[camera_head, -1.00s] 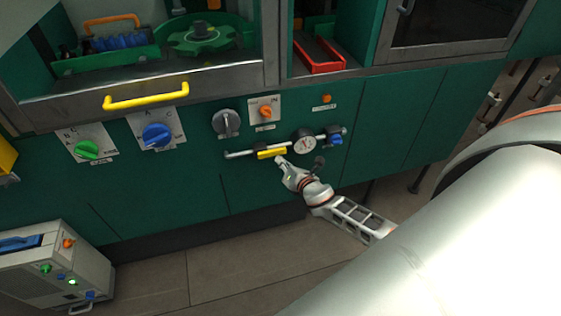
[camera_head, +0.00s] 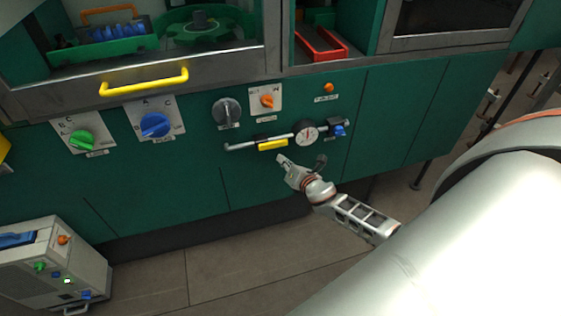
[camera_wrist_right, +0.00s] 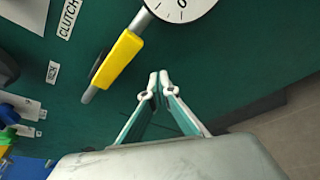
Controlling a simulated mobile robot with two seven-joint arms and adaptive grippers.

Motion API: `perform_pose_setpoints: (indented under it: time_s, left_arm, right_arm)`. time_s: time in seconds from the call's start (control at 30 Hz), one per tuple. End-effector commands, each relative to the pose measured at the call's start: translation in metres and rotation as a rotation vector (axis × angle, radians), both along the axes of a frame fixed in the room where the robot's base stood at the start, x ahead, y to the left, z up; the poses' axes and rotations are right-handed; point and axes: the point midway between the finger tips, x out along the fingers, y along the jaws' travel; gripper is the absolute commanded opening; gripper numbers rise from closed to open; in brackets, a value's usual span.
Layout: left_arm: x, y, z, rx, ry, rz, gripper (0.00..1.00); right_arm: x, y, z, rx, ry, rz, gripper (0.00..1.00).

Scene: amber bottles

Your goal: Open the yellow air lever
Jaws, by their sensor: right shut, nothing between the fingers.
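The yellow air lever (camera_head: 272,144) lies along a grey pipe on the front of the green machine, just left of a round white gauge (camera_head: 306,133). In the right wrist view the lever (camera_wrist_right: 119,59) is in line with the pipe, with the gauge (camera_wrist_right: 181,4) at its upper end. My right gripper (camera_head: 281,158) is just below the lever, apart from it. In the right wrist view its fingertips (camera_wrist_right: 159,76) are together, with nothing between them, to the right of the lever. My left gripper is not in view.
A blue knob (camera_head: 340,130) is right of the gauge. Above the pipe are a grey knob (camera_head: 227,111) and an orange switch (camera_head: 267,101). Green (camera_head: 81,140) and blue (camera_head: 155,125) dials are further left. A grey box (camera_head: 60,262) stands on the floor at lower left.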

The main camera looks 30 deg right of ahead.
Motion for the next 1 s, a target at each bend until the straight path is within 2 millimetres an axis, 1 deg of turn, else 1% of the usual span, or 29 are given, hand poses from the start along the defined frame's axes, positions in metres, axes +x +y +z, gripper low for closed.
perform_pose_setpoints:
  time_s: [0.03,0.1,0.2,0.3,0.4,0.5,0.6,1.0]
  left_arm:
    - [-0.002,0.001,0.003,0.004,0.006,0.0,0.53]
    - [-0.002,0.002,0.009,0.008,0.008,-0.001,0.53]
    - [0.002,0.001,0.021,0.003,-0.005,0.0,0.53]
    - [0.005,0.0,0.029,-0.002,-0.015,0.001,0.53]
    - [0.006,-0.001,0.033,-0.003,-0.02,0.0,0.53]
    - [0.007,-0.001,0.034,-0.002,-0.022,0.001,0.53]
    - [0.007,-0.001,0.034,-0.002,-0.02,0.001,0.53]
    - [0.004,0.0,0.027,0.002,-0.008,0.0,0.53]
  right_arm:
    - [-0.014,0.004,0.005,0.0,0.004,0.003,0.0]
    - [-0.028,0.009,0.014,0.0,0.002,0.003,0.0]
    - [-0.048,0.015,0.02,0.0,0.003,0.003,0.0]
    - [-0.065,0.02,0.024,0.001,0.004,0.003,0.0]
    - [-0.078,0.024,0.028,0.001,0.005,0.004,0.0]
    - [-0.087,0.027,0.03,0.0,0.005,0.003,0.0]
    - [-0.091,0.028,0.032,0.0,0.004,0.003,0.0]
    - [-0.092,0.028,0.032,0.001,0.005,0.003,0.0]
